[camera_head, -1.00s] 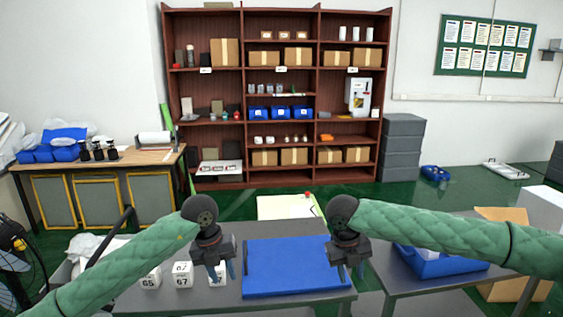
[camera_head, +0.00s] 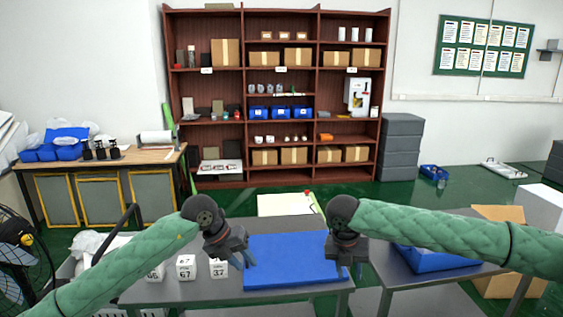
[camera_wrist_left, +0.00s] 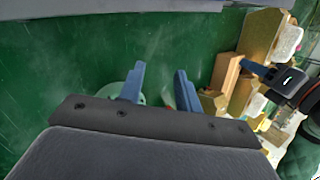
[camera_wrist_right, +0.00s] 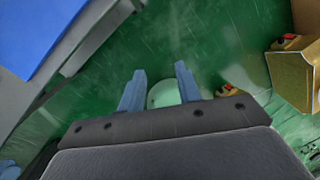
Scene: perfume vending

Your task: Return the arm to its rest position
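My left gripper (camera_head: 242,262) hangs above the grey table near the left edge of the blue mat (camera_head: 290,262). Its two blue fingers (camera_wrist_left: 160,88) are apart with nothing between them. My right gripper (camera_head: 348,270) hangs by the mat's right edge. Its fingers (camera_wrist_right: 160,92) are also apart and empty, over green floor in the right wrist view. Both green-sleeved arms reach in over the tables from the sides.
White numbered boxes, including one marked 67 (camera_head: 186,267) and one marked 37 (camera_head: 218,268), stand on the grey table left of the mat. A blue bin (camera_head: 432,260) sits on the right table. A tall shelf (camera_head: 246,150) stands behind, with open green floor before it.

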